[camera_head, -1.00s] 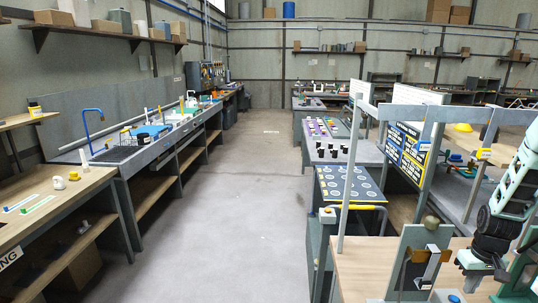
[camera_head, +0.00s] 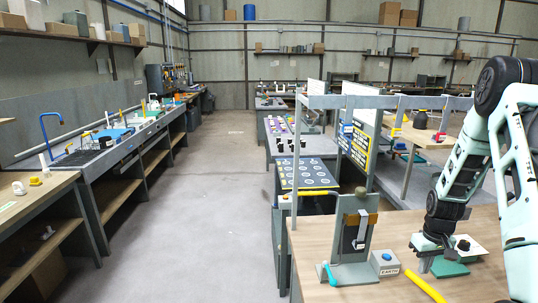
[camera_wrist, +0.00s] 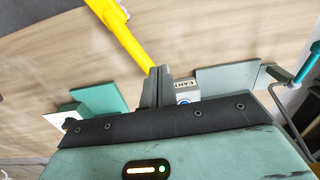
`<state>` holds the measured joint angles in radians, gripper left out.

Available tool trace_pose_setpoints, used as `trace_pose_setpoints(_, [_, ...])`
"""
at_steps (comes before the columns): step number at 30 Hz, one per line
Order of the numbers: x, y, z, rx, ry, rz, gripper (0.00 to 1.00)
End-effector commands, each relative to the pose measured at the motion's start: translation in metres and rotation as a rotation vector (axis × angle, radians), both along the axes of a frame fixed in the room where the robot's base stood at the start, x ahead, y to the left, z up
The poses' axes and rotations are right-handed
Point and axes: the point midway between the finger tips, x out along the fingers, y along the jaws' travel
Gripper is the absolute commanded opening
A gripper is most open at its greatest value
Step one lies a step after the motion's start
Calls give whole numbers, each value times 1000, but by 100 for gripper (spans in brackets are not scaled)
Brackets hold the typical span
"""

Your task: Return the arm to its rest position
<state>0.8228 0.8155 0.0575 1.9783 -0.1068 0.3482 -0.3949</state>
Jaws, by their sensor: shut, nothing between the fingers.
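My arm (camera_head: 462,170) reaches in from the right edge of the head view, bent, with its wrist above the wooden bench (camera_head: 310,252). My gripper (camera_head: 425,265) hangs low over the bench top, beside a green block (camera_head: 449,267). In the wrist view its two fingers (camera_wrist: 160,72) are together and empty. A yellow bar (camera_wrist: 125,35) runs close to the fingertips in that view; I cannot tell whether they touch. A grey box marked EARTH (camera_wrist: 187,92) is just right of the fingers, partly hidden.
An upright grey-green stand (camera_head: 353,235) with a cyan-handled piece (camera_head: 329,272) stands left of my gripper. A grey frame (camera_head: 370,150) rises behind the bench. The yellow bar (camera_head: 425,286) lies near the front. The aisle floor (camera_head: 215,220) on the left is clear.

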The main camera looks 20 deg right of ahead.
Motion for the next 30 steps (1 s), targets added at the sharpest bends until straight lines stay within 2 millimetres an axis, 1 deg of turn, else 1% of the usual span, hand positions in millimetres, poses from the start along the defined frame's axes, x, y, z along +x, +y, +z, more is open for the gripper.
trace_pose_setpoints(8, [27, 42, 16, 9, -13, 62, 0])
trace_pose_setpoints(11, [39, 66, 24, 16, -20, 96, 0])
trace_pose_setpoints(14, [50, 95, 35, 22, -25, 136, 0])
trace_pose_setpoints(17, [62, 133, 47, 30, -34, 190, 0])
trace_pose_setpoints(20, [69, 184, 62, 41, -40, 261, 0])
trace_pose_setpoints(21, [71, 210, 70, 45, -44, 298, 0])
trace_pose_setpoints(23, [68, 252, 81, 52, -45, 360, 0])
trace_pose_setpoints(24, [63, 280, 88, 58, -47, 403, 0])
trace_pose_setpoints(26, [51, 321, 98, 64, -47, 468, 0])
trace_pose_setpoints(27, [39, 348, 104, 67, -46, 514, 0])
trace_pose_setpoints(29, [18, 385, 112, 71, -43, 584, 0])
trace_pose_setpoints(30, [1, 408, 117, 71, -41, 630, 0])
